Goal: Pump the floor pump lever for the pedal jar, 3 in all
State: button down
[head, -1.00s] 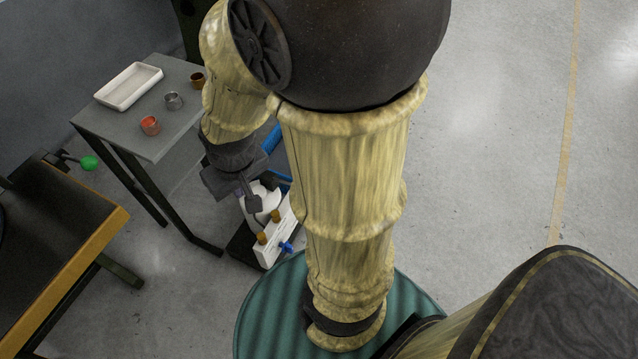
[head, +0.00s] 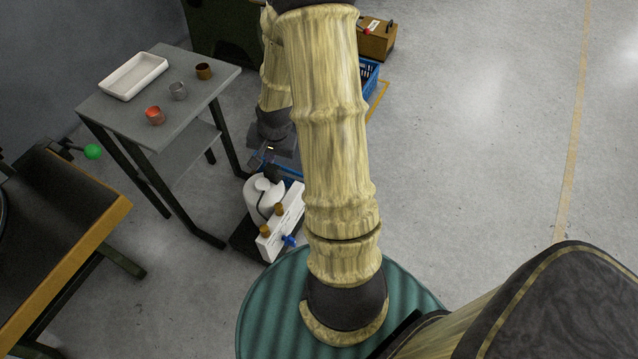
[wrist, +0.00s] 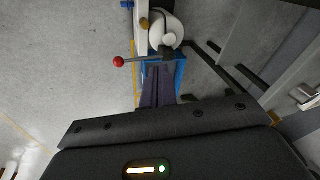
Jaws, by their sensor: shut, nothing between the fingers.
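The white jar (head: 264,200) stands on a dark base on the floor, left of my arm in the head view. It also shows at the top of the wrist view (wrist: 165,34). Beside it, a blue pump frame (wrist: 180,74) lies under my gripper. A lever with a red ball (wrist: 118,61) reaches left from a dark part by the jar in the wrist view. My gripper (wrist: 162,70) is shut and empty, over the blue frame. I cannot tell whether its tips touch anything. In the head view my gripper (head: 264,158) is partly hidden, and my arm may hide the lever.
A white panel (head: 282,222) with brass knobs and a blue valve stands before the jar. A grey table (head: 160,120) at the left holds a white tray (head: 134,75) and three small cups. A box (head: 376,44) and blue crate (head: 371,75) lie behind my arm. Floor at right is clear.

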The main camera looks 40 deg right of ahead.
jog(key=w+d+f+m+t+b, duration=0.1)
jog(key=d+f+m+t, duration=0.3)
jog(key=d+f+m, duration=1.2)
notch_tip(320, 180, down, 2)
jog(key=shift+w+d+f, duration=0.1)
jog(key=shift+w+d, duration=0.35)
jog(key=shift+d, duration=0.1)
jog(key=f+b, duration=0.4)
jog(key=s+f+b, duration=0.1)
jog(key=f+b, duration=0.1)
jog(key=shift+d+f, duration=0.15)
jog(key=shift+f, duration=0.2)
jog(key=shift+s+f+b, duration=0.1)
jog(key=shift+f+b, duration=0.25)
jog(key=shift+f, duration=0.6)
jog(key=shift+s+d+f, duration=0.1)
jog(key=shift+f, duration=0.3)
